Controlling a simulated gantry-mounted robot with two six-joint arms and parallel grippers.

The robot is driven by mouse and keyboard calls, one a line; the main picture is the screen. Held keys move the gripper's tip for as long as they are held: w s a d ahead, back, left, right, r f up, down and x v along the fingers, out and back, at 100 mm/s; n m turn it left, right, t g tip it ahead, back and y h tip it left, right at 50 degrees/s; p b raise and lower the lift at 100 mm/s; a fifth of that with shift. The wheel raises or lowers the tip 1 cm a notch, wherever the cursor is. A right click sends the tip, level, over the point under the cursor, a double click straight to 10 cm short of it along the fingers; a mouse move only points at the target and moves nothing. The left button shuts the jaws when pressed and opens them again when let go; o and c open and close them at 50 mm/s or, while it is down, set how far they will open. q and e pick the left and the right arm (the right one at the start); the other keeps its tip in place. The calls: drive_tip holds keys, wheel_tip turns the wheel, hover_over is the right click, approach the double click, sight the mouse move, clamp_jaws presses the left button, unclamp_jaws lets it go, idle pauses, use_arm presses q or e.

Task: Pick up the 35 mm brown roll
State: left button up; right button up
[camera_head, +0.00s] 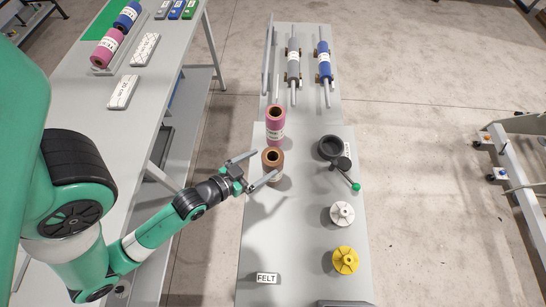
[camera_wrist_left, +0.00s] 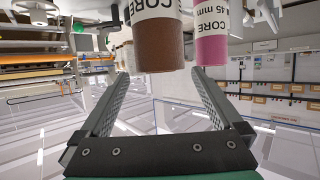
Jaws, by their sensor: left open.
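The brown roll (camera_head: 272,161) stands upright on the grey bench, with a hollow core and a white label. A pink roll (camera_head: 276,124) stands just behind it. My left gripper (camera_head: 259,168) is open and comes in from the left beside the brown roll, its fingers pointing toward it. In the left wrist view the brown roll (camera_wrist_left: 158,50) shows ahead, between and beyond the open fingers (camera_wrist_left: 158,88), with the pink roll (camera_wrist_left: 210,48) to its right. I cannot tell whether a finger touches the brown roll. My right gripper is not in view.
On the bench (camera_head: 262,235) stand a black ring-shaped fixture (camera_head: 331,147) with a green knob, a white spool (camera_head: 342,214) and a yellow spool (camera_head: 345,260). A FELT label (camera_head: 267,279) lies near the front. Grey (camera_head: 293,66) and blue (camera_head: 324,62) rolls lie on rods at the back.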

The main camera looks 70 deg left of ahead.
sight(273, 157)
use_arm(q)
drive_tip(key=x, duration=0.5)
drive_tip(key=shift+w+a+f+b, duration=0.2)
drive_tip(key=shift+w+f+b, duration=0.05)
drive_tip(key=shift+b, duration=0.15)
clamp_jaws()
